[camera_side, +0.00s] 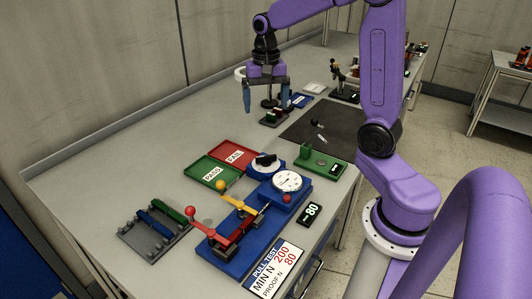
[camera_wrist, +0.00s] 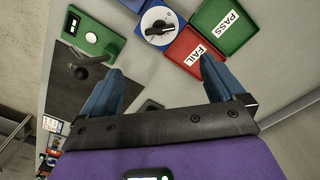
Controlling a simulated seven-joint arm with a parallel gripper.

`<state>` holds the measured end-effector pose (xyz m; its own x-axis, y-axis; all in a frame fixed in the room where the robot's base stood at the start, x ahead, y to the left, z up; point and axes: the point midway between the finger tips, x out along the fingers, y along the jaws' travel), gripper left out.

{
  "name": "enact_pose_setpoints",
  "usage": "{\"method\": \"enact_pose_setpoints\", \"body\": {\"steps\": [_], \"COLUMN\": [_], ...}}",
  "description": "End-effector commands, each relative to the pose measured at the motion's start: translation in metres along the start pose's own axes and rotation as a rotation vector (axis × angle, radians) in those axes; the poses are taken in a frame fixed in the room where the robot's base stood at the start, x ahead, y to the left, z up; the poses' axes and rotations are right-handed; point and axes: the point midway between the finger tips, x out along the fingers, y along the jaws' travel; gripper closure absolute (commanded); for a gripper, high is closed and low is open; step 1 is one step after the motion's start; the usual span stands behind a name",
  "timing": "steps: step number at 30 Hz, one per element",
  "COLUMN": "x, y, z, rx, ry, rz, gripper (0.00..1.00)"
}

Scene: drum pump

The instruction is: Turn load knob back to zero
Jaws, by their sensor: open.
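The load knob (camera_side: 265,161) is a black bar handle on a white dial with a blue rim. It sits at the back of the blue pull-test fixture (camera_side: 240,225), beside the round white gauge (camera_side: 287,181). The knob also shows near the top of the wrist view (camera_wrist: 160,27), its handle lying aslant. My gripper (camera_side: 265,106) is open, with its blue fingers pointing down over the far part of the table, well apart from the knob. In the wrist view my gripper (camera_wrist: 160,68) has nothing between its fingertips.
Red FAIL tray (camera_side: 236,154) and green PASS tray (camera_side: 212,172) lie left of the knob. A green block (camera_side: 322,163) stands to its right. A dark mat (camera_side: 318,125) with small parts lies behind. Red and yellow ball-ended levers (camera_side: 221,186) rise from the fixture.

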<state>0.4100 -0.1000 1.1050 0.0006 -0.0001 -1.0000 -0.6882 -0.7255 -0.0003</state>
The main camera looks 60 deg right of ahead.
Motion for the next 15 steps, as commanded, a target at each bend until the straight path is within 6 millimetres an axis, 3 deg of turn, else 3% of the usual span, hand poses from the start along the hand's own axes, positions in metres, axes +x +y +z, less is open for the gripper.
{"method": "enact_pose_setpoints", "body": {"steps": [5, 15], "x": [0.019, 0.082], "y": [0.001, 0.001], "z": [0.0, 0.001], "rx": [0.0, -0.001], "ry": [-0.004, -0.005], "rz": [0.003, 0.005], "gripper": [0.04, 0.04]}}
